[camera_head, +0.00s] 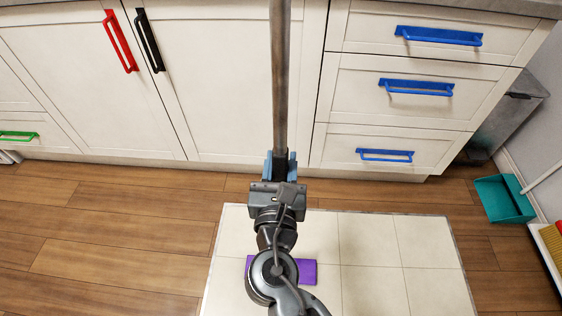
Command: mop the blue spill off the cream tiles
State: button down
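The cream tiles (375,290) form a pale patch set in the wood floor at the lower middle. A grey-brown mop handle (280,75) stands about upright in the picture, running up past the top edge. My gripper (280,162) has its blue fingers on both sides of the handle and is shut on it. A purple mop head (308,271) lies on the tiles, partly behind my arm. The joint between handle and head is hidden by my arm. No blue spill shows; part of the tiles is covered by my arm and the mop head.
Cream cabinets with red (120,41), black (150,41) and blue handles (417,87) stand along the back. A teal dustpan (504,199) and a grey bin (508,105) are at the right by the wall. The wood floor (110,245) at left is clear.

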aim_at(281, 148)
jog(key=shift+r, duration=0.1)
notch_tip(281, 148, up, 8)
jog(key=p, duration=0.8)
jog(key=shift+r+p, duration=0.1)
jog(key=shift+p, duration=0.25)
jog(key=shift+d, duration=0.1)
